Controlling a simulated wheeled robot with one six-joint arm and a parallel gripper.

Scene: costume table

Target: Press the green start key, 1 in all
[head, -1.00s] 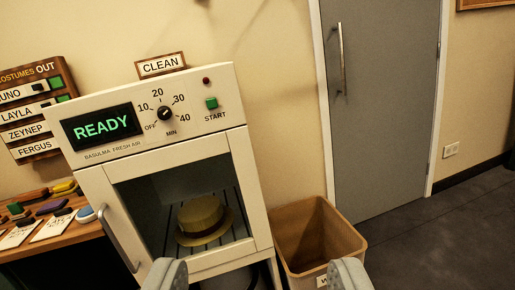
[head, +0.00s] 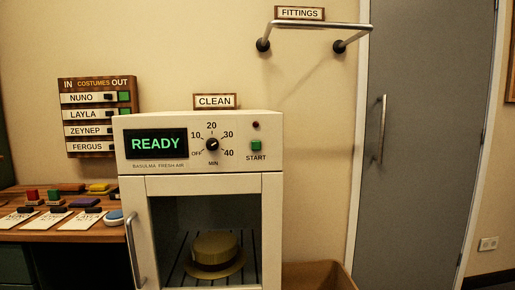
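Behind the cabinet's closed glass door a straw-coloured hat (head: 215,252) sits on a rack. My gripper is out of the picture now, and nothing touches the key.
A wooden table (head: 70,235) with cards and coloured blocks stands left of the cabinet. A brown bin (head: 318,274) stands at its right. A metal rail (head: 315,25) under FITTINGS juts from the wall. A grey door (head: 415,150) is at right.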

